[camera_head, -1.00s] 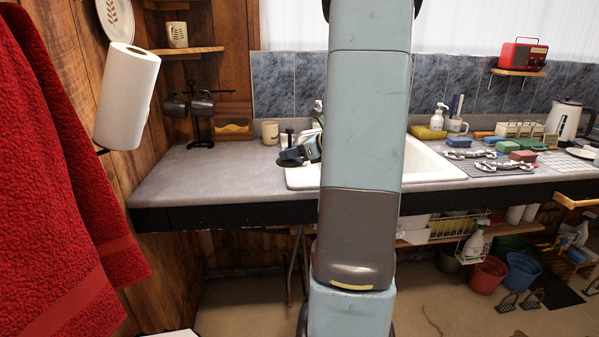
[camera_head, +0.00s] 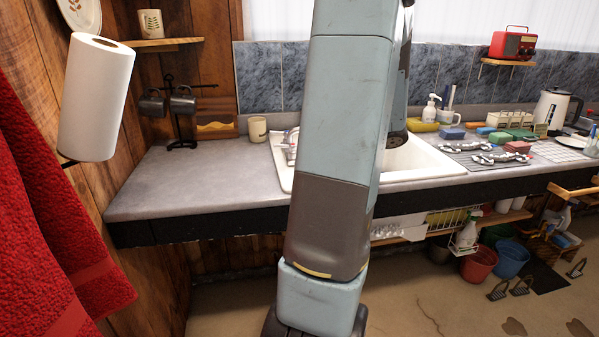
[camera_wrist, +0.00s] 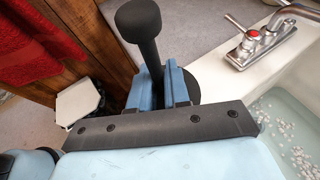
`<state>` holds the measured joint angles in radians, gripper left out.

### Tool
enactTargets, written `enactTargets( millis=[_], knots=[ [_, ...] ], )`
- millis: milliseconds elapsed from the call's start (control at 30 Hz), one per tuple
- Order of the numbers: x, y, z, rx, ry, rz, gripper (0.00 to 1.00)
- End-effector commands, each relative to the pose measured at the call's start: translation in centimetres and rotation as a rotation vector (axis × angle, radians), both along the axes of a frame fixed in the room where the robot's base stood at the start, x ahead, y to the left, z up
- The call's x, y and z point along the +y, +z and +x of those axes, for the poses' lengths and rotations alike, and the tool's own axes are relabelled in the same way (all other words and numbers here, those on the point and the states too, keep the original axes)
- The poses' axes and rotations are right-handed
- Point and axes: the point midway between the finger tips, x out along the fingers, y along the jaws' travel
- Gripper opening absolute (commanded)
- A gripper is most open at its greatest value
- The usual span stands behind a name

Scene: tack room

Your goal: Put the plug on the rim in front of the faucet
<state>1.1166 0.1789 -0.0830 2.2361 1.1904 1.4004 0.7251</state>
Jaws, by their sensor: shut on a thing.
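The plug is black, with a knobbed post (camera_wrist: 148,45) and a dark round base partly hidden behind my fingers. My gripper (camera_wrist: 160,88) is shut on its post, between the blue fingers in the wrist view. The faucet (camera_wrist: 262,40) is chrome with a red-marked handle, at the upper right of that view on the white sink rim (camera_wrist: 218,62). The plug is left of the faucet; whether it touches a surface I cannot tell. In the head view the faucet (camera_head: 290,145) shows partly beside my arm, at the sink's left end. My gripper and the plug are hidden there.
The sink holds water (camera_wrist: 290,125) with white bits in it. A cream mug (camera_head: 257,129) stands behind the sink's left corner. Counter (camera_head: 190,185) left of the sink is clear. A paper towel roll (camera_head: 95,98) and red towel (camera_head: 50,220) hang at the left.

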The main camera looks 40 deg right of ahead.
Motion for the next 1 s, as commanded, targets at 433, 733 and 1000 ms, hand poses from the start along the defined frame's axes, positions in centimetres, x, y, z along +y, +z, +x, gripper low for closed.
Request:
enactTargets(
  millis=[433,733,1000],
  knots=[
    [-1.8,-5.7,6.7,0.0,-0.001,0.002,0.0],
    [-2.1,-7.3,8.0,-0.001,-0.001,0.001,0.0],
    [-2.2,-10.3,8.3,0.0,-0.002,0.002,0.0]
  ],
)
